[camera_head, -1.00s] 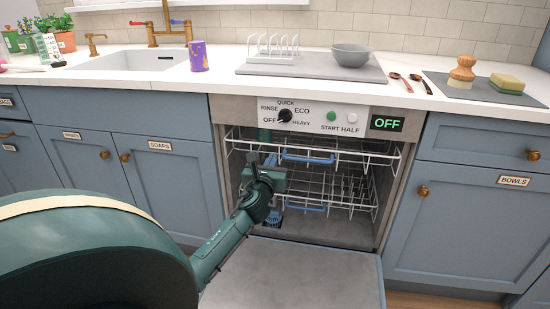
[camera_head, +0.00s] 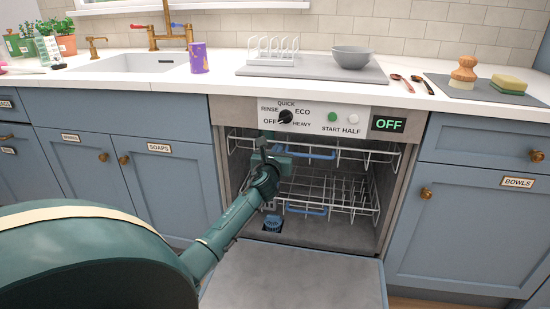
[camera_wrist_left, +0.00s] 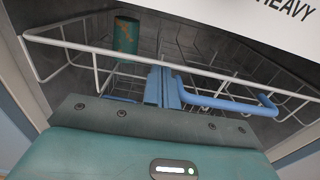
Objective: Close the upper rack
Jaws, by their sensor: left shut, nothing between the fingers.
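The upper rack (camera_head: 365,154) is a white wire basket with a blue front handle (camera_head: 310,153), high in the open dishwasher. It sits mostly inside, its front edge near the opening. My left gripper (camera_head: 266,146) is shut and empty at the rack's front, left of the handle's middle. In the left wrist view, the closed fingers (camera_wrist_left: 161,86) are at the front wire beside the left end of the blue handle (camera_wrist_left: 235,106); whether they touch is unclear. A green cup (camera_wrist_left: 126,34) stands in the rack. My right gripper is out of view.
The lower rack (camera_head: 350,197), with a blue handle, is below. The dishwasher door (camera_head: 310,280) lies open in front. The control panel (camera_head: 310,117) above reads OFF. Cabinets flank the machine; the counter above holds a bowl (camera_head: 351,57) and a purple cup (camera_head: 199,58).

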